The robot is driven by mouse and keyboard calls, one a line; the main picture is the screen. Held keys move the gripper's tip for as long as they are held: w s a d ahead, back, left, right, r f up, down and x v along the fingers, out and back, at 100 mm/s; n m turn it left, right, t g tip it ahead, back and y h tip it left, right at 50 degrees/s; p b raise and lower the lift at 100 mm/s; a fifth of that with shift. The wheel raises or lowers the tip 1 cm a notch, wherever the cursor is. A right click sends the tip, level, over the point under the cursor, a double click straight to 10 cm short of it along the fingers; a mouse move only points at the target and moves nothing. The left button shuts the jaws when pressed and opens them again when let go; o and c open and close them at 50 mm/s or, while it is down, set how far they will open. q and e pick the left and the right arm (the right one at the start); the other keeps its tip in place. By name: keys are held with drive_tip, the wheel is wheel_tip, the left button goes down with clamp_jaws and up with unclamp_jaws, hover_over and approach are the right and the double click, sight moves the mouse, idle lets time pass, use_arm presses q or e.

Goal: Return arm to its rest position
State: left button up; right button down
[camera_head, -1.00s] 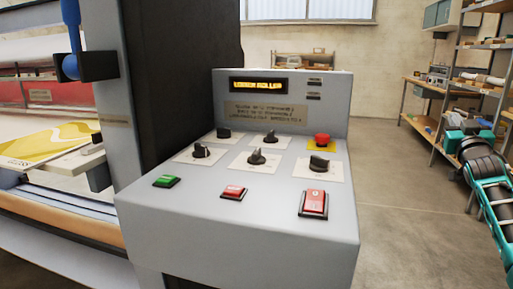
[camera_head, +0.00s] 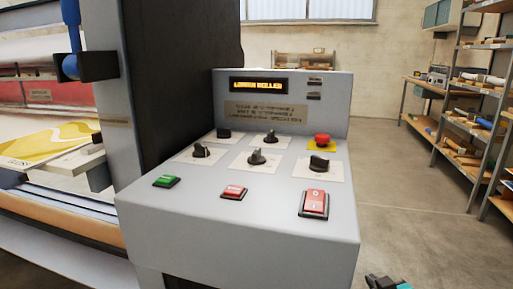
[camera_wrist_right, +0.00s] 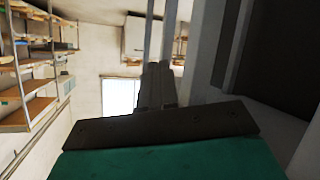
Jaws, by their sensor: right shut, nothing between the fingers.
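My right gripper (camera_head: 376,282) shows only as a small dark and teal piece at the bottom edge of the head view, right of the control panel (camera_head: 265,205) and apart from it. In the right wrist view the gripper's two grey fingers (camera_wrist_right: 157,85) are together with nothing between them. The rest of the right arm is out of the head view. My left gripper is in neither view.
The laminator's panel carries a lit display (camera_head: 268,86) reading "LOWER ROLLER", black knobs, a green button (camera_head: 166,181), red switches and a red mushroom button (camera_head: 322,139). Loaded shelves (camera_head: 480,110) stand at the right. Floor (camera_head: 410,200) between them is clear.

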drive_tip(key=s+a+f+g+y, duration=0.1)
drive_tip(key=s+a+f+y, duration=0.15)
drive_tip(key=s+a, duration=0.65)
drive_tip(key=s+a+f+g+y, duration=0.1)
drive_tip(key=s+a+f, duration=0.25)
drive_tip(key=s, duration=0.95)
use_arm(q)
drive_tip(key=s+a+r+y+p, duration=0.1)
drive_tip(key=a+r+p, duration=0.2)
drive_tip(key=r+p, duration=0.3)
drive_tip(key=p, duration=0.4)
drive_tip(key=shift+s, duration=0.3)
use_arm(e)
wheel_tip(320, 180, up, 7)
drive_tip(key=s+d+h, duration=0.1)
drive_tip(key=s, duration=0.1)
drive_tip(key=shift+s+d+m+g, duration=0.15)
drive_tip(key=shift+d+m+g, duration=0.1)
drive_tip(key=shift+m+g, duration=0.05)
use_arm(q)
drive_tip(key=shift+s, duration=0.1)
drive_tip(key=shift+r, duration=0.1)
